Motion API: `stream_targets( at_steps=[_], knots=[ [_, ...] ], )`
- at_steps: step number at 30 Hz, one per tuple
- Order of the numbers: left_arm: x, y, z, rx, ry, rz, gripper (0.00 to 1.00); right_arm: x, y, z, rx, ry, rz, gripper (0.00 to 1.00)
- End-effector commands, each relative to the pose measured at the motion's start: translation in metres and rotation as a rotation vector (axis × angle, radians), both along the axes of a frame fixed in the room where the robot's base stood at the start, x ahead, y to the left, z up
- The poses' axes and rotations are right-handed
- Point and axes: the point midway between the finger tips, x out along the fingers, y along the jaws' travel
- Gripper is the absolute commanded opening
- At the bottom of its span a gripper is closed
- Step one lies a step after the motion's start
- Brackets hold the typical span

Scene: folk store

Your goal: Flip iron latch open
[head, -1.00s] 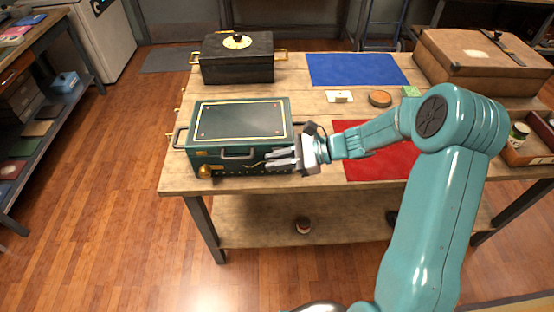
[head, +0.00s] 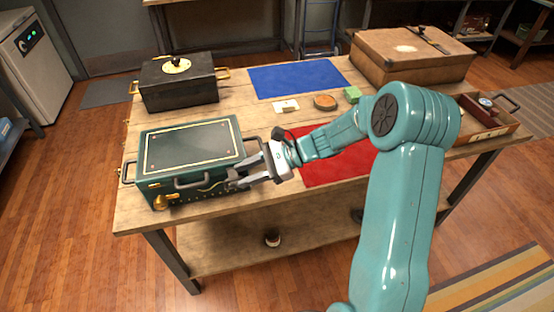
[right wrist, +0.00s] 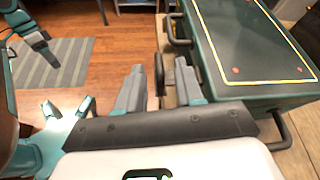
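A dark green chest (head: 190,152) with gold trim stands at the table's front left. Its front has a grey handle (head: 193,182) and a round gold fitting (head: 160,202) near the left corner. The iron latch is hard to make out with certainty; a dark upright piece (right wrist: 160,74) shows between the fingers beside the chest in the right wrist view. My right gripper (head: 236,177) is open at the chest's front right; contact is unclear. Its spread fingers also show in the right wrist view (right wrist: 158,92), with the chest (right wrist: 250,45) to the right. My left gripper is not in view.
A black box (head: 180,85) stands behind the chest. A blue mat (head: 298,79), a red mat (head: 335,168), a round wooden piece (head: 325,102) and a green block (head: 352,95) lie to the right. A brown case (head: 410,58) and a wooden tray (head: 487,135) are farther right.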

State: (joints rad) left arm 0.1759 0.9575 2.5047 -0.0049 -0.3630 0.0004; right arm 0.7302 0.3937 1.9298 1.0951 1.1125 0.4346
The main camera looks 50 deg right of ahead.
Motion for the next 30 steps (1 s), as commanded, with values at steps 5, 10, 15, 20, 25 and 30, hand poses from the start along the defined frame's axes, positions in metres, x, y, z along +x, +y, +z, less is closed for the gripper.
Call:
stream_targets(
  at_steps=[5, 10, 15, 20, 25, 30],
  knots=[
    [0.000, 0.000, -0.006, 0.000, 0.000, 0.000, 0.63, -0.028, -0.039, 0.017, -0.005, -0.001, -0.007, 0.36],
    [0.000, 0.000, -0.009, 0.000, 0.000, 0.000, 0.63, -0.049, -0.067, 0.032, -0.003, 0.000, -0.005, 0.36],
    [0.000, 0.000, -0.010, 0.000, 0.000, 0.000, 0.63, -0.062, -0.083, 0.041, -0.002, 0.000, -0.003, 0.36],
    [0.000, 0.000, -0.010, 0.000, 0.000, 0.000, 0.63, -0.066, -0.088, 0.044, 0.000, 0.001, -0.001, 0.36],
    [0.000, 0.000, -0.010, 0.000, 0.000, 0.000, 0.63, -0.066, -0.088, 0.044, 0.000, 0.001, -0.001, 0.36],
    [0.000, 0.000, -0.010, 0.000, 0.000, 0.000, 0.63, -0.066, -0.087, 0.044, 0.000, 0.001, -0.001, 0.36]
  ],
)
